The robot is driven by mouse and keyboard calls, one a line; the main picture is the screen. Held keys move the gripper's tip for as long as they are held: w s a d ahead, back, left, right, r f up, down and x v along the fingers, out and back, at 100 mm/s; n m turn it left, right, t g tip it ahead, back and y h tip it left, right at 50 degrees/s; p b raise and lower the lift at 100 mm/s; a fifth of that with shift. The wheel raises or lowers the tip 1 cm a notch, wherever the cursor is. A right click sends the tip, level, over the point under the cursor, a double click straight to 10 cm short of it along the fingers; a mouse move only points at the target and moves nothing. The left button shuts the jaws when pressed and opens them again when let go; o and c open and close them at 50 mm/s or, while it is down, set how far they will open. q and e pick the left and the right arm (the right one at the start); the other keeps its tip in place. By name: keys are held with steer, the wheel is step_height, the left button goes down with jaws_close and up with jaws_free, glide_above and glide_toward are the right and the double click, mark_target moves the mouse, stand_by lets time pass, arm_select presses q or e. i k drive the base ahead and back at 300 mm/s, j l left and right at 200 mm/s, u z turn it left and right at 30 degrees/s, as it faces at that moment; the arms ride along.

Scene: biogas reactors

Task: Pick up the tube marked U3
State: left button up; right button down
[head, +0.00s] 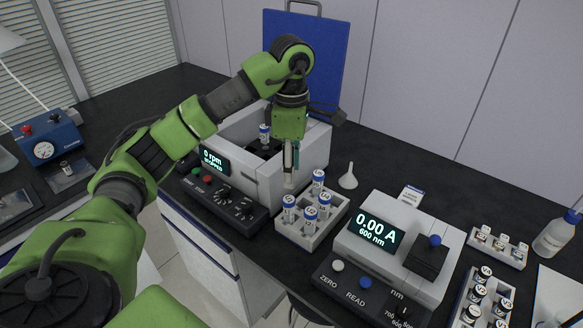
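A white tube rack (283,236) stands between the centrifuge and the photometer. It holds several upright blue-capped tubes with white labels: a back one (318,181), a left one (289,206), a right one (324,204) and a front one (310,216). Their marks are too small to read surely, so I cannot tell which is U3. Another blue-capped tube (264,133) stands in the open centrifuge (298,158). My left gripper (289,182) points down over the rack's back left part, beside the back tube. Its fingers show nearly edge-on, so their opening is unclear. My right gripper is out of view.
The photometer (440,262) reads 0.00 A at 600 nm. A white funnel (348,179) stands behind the rack. Racks of small vials (497,249) and of V-marked tubes (484,302) are at right, near a bottle (555,236). The centrifuge's blue lid (325,60) is raised.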

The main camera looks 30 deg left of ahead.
mark_target(264, 129)
steer(key=u, duration=1.25)
